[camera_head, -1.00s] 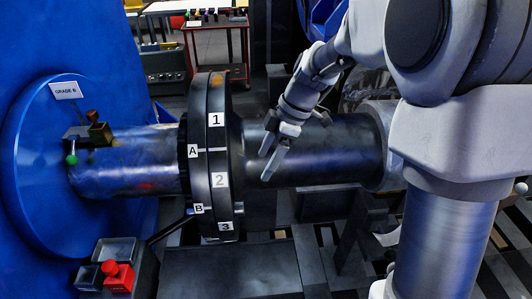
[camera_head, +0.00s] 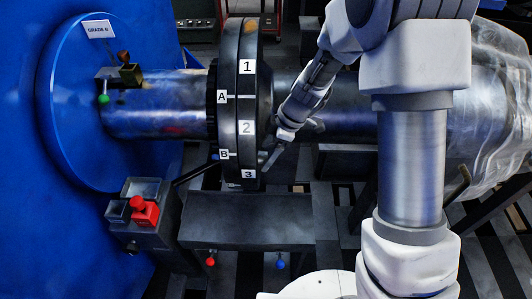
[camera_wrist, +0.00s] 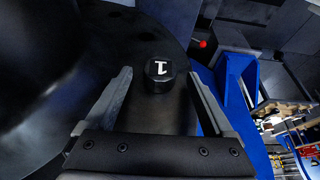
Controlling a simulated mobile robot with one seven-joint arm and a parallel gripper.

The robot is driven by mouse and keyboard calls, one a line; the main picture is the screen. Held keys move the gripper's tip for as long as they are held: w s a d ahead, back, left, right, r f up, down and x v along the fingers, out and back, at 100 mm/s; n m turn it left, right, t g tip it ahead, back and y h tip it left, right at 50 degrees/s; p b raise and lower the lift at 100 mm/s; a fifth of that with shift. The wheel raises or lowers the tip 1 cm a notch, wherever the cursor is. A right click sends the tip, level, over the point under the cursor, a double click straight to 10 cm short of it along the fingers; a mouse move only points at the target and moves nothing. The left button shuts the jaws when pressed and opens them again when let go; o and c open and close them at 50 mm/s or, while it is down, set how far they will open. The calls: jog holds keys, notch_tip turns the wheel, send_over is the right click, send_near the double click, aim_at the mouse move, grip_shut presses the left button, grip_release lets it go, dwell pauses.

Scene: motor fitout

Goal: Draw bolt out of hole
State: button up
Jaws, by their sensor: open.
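A dark bolt head (camera_wrist: 159,70) with a white mark like a 1 shows in the wrist view, ahead of my gripper and between the lines of its fingers. My gripper (camera_wrist: 160,95) is open, with a finger on each side and a gap to each. In the head view my gripper (camera_head: 275,152) is at the right side of the black flange (camera_head: 228,55), low near label 3. The flange joins two pipes and carries labels 1, 2, 3 and A, B. The bolt and its hole are hidden in the head view. I cannot tell whether the fingers touch anything.
A control box with a red button (camera_head: 144,210) stands at lower left. A dark bench (camera_head: 250,220) lies below the flange, with a red and a blue knob. A blue disc (camera_head: 70,110) backs the left pipe (camera_head: 160,105). A blue frame (camera_wrist: 235,75) is right in the wrist view.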

jog(key=shift+a+f, duration=0.2)
jog(key=shift+f, duration=0.3)
grip_shut()
jog(key=shift+r, duration=0.1)
